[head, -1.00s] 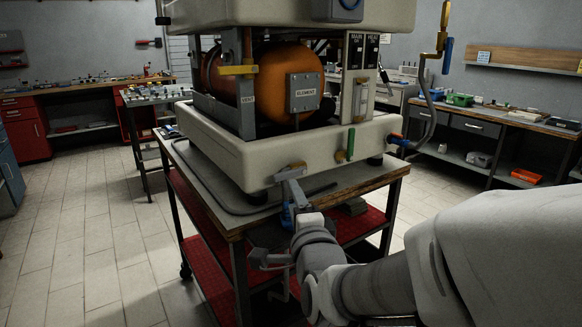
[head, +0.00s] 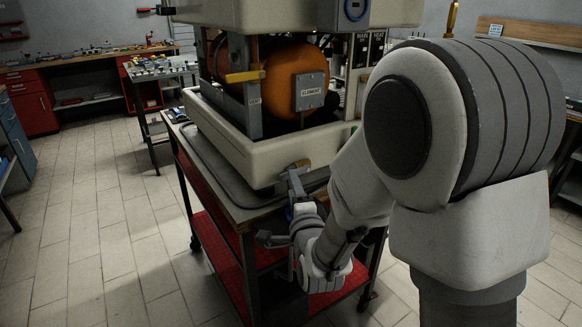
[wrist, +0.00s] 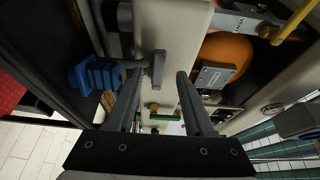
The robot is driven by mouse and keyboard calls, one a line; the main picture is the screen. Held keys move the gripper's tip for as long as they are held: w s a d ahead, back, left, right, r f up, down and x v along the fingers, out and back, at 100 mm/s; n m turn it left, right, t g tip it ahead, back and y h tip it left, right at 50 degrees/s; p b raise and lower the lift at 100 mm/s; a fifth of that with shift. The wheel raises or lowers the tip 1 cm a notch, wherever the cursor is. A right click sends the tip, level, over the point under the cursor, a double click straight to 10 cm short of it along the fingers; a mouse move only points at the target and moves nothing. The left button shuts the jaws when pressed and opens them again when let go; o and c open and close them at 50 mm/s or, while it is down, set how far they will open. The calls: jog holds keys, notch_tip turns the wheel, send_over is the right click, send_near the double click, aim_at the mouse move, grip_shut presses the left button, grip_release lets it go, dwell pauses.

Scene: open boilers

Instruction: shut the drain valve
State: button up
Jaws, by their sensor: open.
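A grey lever handle (wrist: 158,66) sticks out from the pale base of the boiler in the wrist view. It looks like the drain valve, though I see no readable label on it. My gripper (wrist: 158,84) is open, with one finger on each side of the lever near the tips; I cannot tell whether either touches it. In the head view my gripper (head: 293,186) is at the lower front edge of the boiler base (head: 235,145), where the wrist and fingers hide most of the valve.
A blue ribbed part (wrist: 96,74) sits beside one finger. A yellow handle (head: 245,76) marks the vent, left of the orange tank (head: 290,72) and its ELEMENT plate (head: 309,92). The boiler stands on a cart with red shelves (head: 220,245). Open tiled floor lies left.

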jog(key=shift+x, duration=2.2)
jog(key=shift+f, duration=0.1)
grip_shut()
